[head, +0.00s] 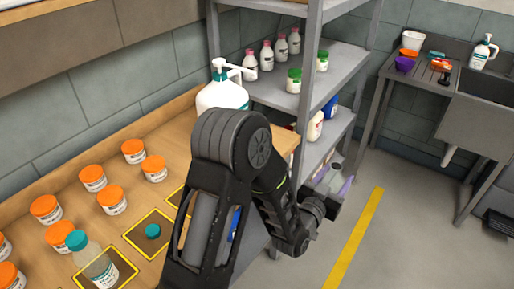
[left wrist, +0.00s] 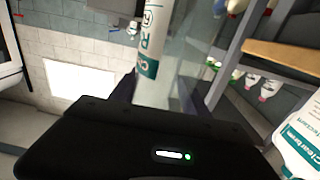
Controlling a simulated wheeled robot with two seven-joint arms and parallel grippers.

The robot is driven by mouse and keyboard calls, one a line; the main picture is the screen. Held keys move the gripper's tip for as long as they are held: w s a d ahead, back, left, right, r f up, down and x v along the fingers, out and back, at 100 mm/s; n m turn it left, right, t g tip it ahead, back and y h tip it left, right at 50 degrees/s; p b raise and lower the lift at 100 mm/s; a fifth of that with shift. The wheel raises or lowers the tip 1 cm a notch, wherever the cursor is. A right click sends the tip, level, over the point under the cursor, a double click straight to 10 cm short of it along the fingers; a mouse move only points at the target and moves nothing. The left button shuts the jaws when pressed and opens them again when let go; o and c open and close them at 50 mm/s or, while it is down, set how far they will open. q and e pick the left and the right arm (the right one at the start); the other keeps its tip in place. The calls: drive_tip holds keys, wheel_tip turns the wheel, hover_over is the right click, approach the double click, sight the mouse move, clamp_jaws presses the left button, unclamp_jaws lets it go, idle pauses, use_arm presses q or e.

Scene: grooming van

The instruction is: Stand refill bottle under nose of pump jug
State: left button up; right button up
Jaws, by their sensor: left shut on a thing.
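The white pump jug (head: 222,92) stands on the wooden bench, with its pump nose pointing right toward the shelf rack. Its lower part is hidden behind my arm. In the left wrist view the jug (left wrist: 302,140) shows at the right edge, with a teal label. My left gripper (head: 326,196) is out over the floor, right of the bench and apart from the jug. It is shut on the clear refill bottle (head: 332,178), mostly hidden in the head view. The bottle's white and teal label (left wrist: 153,40) shows in the left wrist view. My right gripper is not in view.
Several orange-lidded tubs (head: 112,199) cover the bench's left. A teal-capped clear bottle (head: 96,266) stands on a yellow-edged square. A loose teal cap (head: 152,231) lies on another square. The shelf rack (head: 312,60) stands close behind my gripper; a sink (head: 487,88) is at right.

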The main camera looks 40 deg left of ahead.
use_arm(q)
drive_tip(key=shift+s, duration=0.1)
drive_tip(key=w+a+r+n+y+b, duration=0.2)
drive_tip(key=w+a+r+y+b, duration=0.1)
drive_tip(key=a+r+b, duration=0.6)
wheel_tip(320, 180, up, 2)
drive_tip(key=shift+w+a+r+b, duration=0.2)
drive_tip(key=shift+w+b, duration=0.55)
drive_tip(key=shift+b, duration=0.3)
drive_tip(key=a+f+p, duration=0.3)
drive_tip(key=a, duration=1.6)
drive_tip(key=shift+s+a+f, duration=0.15)
drive_tip(key=shift+s+a, duration=0.1)
